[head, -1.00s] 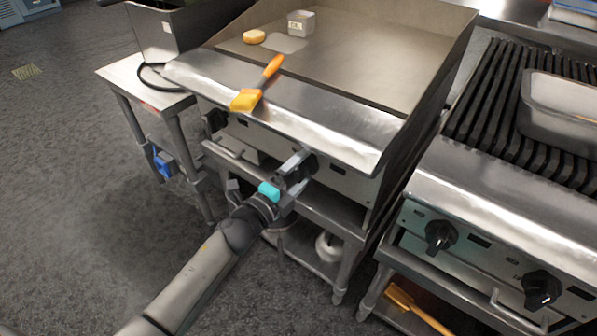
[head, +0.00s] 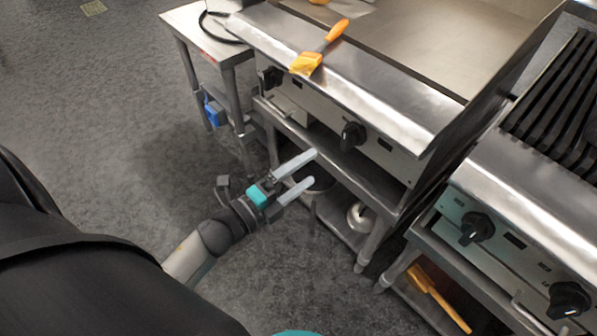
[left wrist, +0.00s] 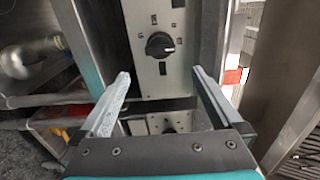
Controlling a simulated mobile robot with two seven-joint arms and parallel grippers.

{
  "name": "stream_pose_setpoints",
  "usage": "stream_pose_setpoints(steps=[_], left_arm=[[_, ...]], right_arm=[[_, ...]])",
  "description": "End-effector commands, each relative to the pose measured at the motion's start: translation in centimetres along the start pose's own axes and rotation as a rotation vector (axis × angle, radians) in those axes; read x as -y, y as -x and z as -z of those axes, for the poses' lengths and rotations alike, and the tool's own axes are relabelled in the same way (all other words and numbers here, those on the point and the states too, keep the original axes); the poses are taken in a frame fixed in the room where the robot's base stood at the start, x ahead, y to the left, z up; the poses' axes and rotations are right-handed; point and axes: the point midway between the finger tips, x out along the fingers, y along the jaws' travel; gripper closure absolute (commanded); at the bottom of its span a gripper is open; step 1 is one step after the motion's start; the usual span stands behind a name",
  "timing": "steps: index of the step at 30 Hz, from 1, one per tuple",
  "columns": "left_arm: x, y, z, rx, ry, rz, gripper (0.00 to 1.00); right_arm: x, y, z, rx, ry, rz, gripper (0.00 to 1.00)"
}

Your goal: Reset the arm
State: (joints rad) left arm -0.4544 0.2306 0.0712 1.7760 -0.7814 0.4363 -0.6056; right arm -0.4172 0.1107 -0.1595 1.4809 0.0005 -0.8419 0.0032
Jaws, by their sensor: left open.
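My left gripper (head: 312,168) is open and empty in the head view. It is in front of the griddle stand, below the black knob (head: 353,135) on the griddle's front panel, and apart from it. In the left wrist view the two fingers of my left gripper (left wrist: 163,85) are spread wide with nothing between them. Beyond them is a black knob (left wrist: 160,45) on a metal panel. My right gripper does not show.
An orange-handled brush (head: 322,50) lies on the griddle's front ledge (head: 375,85). A grill (head: 510,200) stands at the right. An orange-handled tool (head: 437,297) lies on its lower shelf. A side table (head: 200,30) stands at the back left.

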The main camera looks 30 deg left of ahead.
Motion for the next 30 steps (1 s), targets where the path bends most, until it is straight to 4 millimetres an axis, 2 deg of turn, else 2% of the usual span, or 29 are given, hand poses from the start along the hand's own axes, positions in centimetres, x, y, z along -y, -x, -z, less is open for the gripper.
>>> stream_pose_setpoints(steps=[6, 23, 26, 29, 30], left_arm=[[0.1, 1.2, 0.0, 0.0, 0.001, 0.001, 0.0], [-0.1, 1.2, -0.1, 0.007, 0.01, -0.003, 0.0], [-1.2, 1.1, -0.7, 0.053, 0.076, -0.033, 0.0], [-3.8, 1.3, -1.8, 0.16, 0.226, -0.1, 0.0], [-5.3, 1.5, -2.3, 0.216, 0.306, -0.138, 0.0]], right_arm=[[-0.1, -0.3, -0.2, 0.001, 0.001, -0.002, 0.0], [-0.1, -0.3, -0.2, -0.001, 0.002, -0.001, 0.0], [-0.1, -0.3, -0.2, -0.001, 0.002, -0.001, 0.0], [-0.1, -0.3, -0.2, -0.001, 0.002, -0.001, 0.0], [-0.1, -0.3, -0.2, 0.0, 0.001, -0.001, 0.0]])
